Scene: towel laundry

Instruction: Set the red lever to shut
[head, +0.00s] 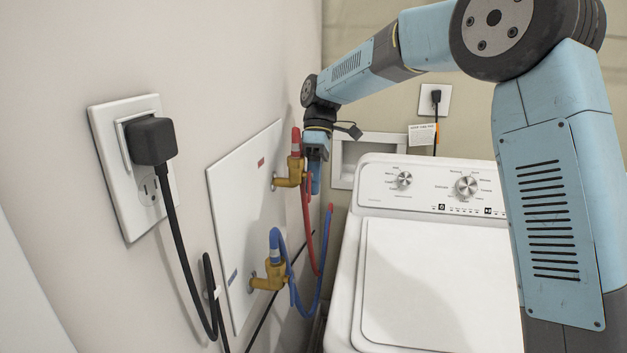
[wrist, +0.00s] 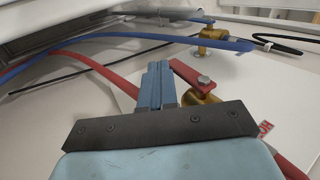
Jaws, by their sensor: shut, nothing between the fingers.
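In the wrist view the red lever (wrist: 194,77) is a flat bar bolted on top of the brass valve (wrist: 201,98). My gripper (head: 316,186) is beside the valve, on its right in the head view. In the wrist view my gripper's fingers (wrist: 158,68) are shut together and empty, just left of the lever. I cannot tell whether they touch it. The valve's far side is partly hidden by my gripper.
A red hose (head: 307,225) hangs from the upper valve, close to my fingers. A lower brass valve (head: 268,277) has a blue hose (head: 309,300). The white washer (head: 437,280) stands to the right. A black plug (head: 151,141) and cord are at the left.

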